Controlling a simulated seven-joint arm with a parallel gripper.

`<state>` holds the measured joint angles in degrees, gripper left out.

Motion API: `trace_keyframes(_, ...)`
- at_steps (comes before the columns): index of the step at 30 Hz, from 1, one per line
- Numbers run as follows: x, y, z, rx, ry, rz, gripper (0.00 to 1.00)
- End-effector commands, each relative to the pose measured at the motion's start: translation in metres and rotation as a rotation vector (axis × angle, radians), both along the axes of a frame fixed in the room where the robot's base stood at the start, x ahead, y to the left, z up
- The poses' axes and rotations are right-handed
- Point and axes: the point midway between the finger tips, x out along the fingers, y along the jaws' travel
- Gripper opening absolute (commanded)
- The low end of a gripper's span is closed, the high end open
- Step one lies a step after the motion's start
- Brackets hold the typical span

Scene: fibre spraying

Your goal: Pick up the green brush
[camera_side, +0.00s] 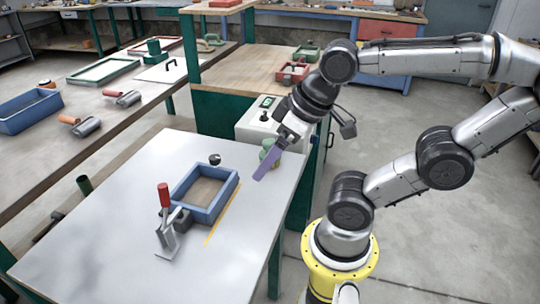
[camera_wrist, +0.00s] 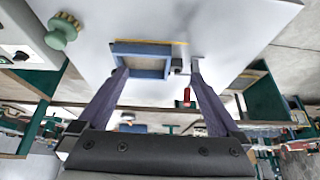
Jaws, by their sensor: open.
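The green brush (camera_side: 268,148), with a rounded green body, stands at the far right edge of the grey table, partly hidden behind my gripper in the side view. In the wrist view the green brush (camera_wrist: 62,30) shows at the upper left, outside the space between my fingers. My gripper (camera_side: 264,170) has long purple fingers and is above the table's right side, in front of the brush in the side view. In the wrist view my gripper (camera_wrist: 158,72) has its fingers spread wide with nothing held between them.
A blue frame (camera_side: 230,192) lies on the table (camera_side: 110,210), left of my gripper. A clamp with a red handle (camera_side: 164,196) stands at its near left corner. A control box (camera_side: 258,125) is behind the brush. The table's left part is clear.

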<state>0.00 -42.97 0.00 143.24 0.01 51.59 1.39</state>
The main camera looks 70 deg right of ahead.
Motion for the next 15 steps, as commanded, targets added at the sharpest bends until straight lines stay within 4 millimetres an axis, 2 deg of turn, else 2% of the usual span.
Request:
trace_keyframes(5,0.006,-0.002,0.012,0.072,-0.017,-0.151,1.0)
trace_keyframes(8,0.023,-0.01,0.023,0.127,-0.004,-0.309,1.0)
trace_keyframes(11,0.047,-0.029,0.031,0.177,0.023,-0.52,1.0)
trace_keyframes(15,0.079,-0.071,0.03,0.229,0.074,-0.833,1.0)
